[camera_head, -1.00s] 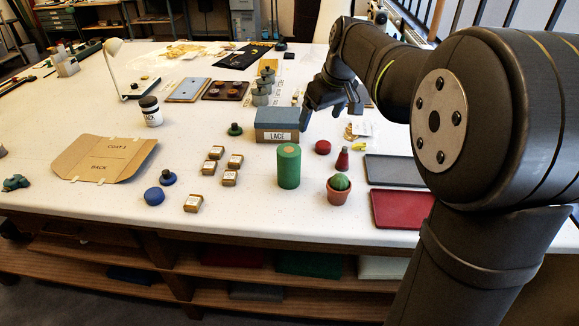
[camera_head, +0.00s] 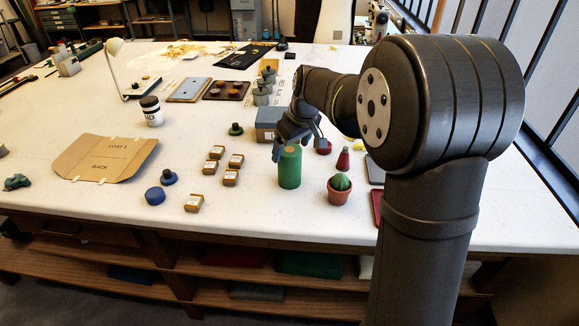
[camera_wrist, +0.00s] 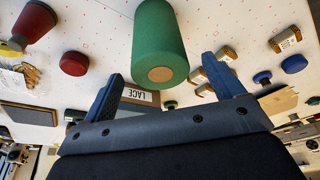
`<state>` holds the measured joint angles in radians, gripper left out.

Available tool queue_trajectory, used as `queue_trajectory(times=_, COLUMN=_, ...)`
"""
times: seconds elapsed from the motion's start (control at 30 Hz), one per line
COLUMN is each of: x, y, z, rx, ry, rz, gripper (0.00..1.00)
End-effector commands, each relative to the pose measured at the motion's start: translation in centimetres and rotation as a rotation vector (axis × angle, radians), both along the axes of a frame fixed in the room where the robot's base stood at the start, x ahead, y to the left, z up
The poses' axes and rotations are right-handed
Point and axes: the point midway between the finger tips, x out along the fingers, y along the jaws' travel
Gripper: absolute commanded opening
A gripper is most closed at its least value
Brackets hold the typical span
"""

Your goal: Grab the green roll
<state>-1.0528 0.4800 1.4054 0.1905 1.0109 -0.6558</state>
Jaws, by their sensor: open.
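The green roll (camera_head: 289,168) stands upright on the white table, in front of the blue-grey box labelled LACE (camera_head: 266,120). In the wrist view the green roll (camera_wrist: 159,45) shows its tan core end, ahead of and between the two spread fingers. My gripper (camera_head: 297,142) is open and empty, close above and behind the roll's top in the head view. In the wrist view my gripper (camera_wrist: 168,90) has a finger to each side of the roll's line. I cannot tell whether either finger touches it.
Several small labelled boxes (camera_head: 230,177) lie to the left. A blue disc (camera_head: 155,196) sits further left. The table before the roll is clear.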

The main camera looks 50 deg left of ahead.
Motion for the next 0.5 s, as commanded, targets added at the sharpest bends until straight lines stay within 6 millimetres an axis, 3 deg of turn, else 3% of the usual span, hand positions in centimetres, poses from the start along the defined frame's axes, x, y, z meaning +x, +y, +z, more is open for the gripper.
queue_trajectory(times=0.3, x=-0.1, y=1.1, z=-4.0, rx=-0.001, ry=0.001, rz=0.000, gripper=0.86)
queue_trajectory(times=0.5, x=-0.1, y=1.4, z=-5.0, rx=0.002, ry=-0.001, rz=0.000, gripper=0.86)
